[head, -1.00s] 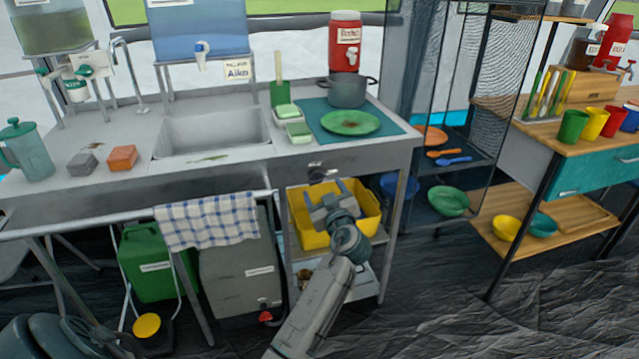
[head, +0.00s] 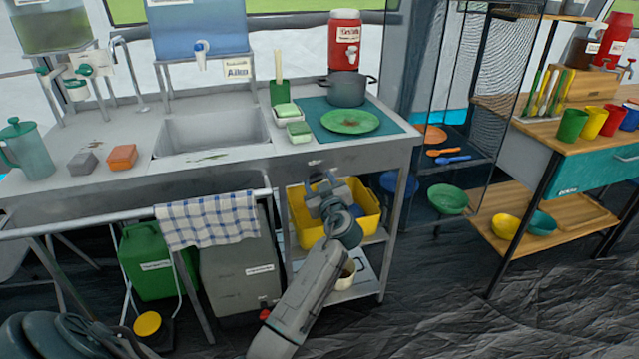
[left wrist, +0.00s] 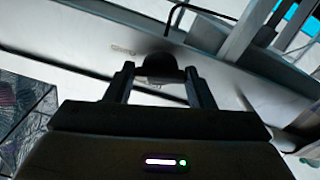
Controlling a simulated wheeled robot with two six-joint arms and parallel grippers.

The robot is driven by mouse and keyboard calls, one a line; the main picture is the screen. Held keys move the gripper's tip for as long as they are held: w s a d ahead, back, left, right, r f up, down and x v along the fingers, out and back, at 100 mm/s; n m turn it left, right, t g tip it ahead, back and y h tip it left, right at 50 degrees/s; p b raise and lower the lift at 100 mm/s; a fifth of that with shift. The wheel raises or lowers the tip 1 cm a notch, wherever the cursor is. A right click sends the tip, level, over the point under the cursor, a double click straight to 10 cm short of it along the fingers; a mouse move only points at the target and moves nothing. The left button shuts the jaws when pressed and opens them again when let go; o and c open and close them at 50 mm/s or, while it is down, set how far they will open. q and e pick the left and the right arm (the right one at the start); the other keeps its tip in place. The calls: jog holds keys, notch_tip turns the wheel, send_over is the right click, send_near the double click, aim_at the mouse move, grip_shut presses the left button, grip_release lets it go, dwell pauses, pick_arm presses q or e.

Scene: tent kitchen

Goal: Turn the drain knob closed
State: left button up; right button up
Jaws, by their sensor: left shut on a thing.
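The drain knob shows in the left wrist view as a dark rounded knob (left wrist: 160,66) on the pale metal front of the sink unit, between my two fingers. In the head view my left gripper (head: 328,186) is at the front panel under the worktop, right of the basin, and it covers the knob there. The gripper is shut on the knob. The knob's exact turn angle cannot be told. The steel sink (head: 212,130) is up and to the left of the gripper. My right gripper is not in view.
A yellow bin (head: 366,226) stands on the shelf behind and below my gripper. A checked towel (head: 206,220) hangs on the front rail to the left. Below it are a grey container (head: 240,280) and a green jerrycan (head: 150,262). The floor at the right is clear.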

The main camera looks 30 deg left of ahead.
pick_arm(q)
jog(key=shift+m+b, duration=0.6)
jog(key=shift+m, duration=1)
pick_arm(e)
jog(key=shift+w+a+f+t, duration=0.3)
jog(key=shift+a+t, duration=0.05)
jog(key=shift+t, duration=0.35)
pick_arm(q)
jog(key=o, duration=1)
jog(key=shift+b+v, duration=0.35)
jog(key=shift+v, duration=5.1)
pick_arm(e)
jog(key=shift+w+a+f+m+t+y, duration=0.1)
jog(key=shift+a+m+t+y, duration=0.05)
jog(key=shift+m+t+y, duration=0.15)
pick_arm(q)
jog(key=shift+f, duration=0.15)
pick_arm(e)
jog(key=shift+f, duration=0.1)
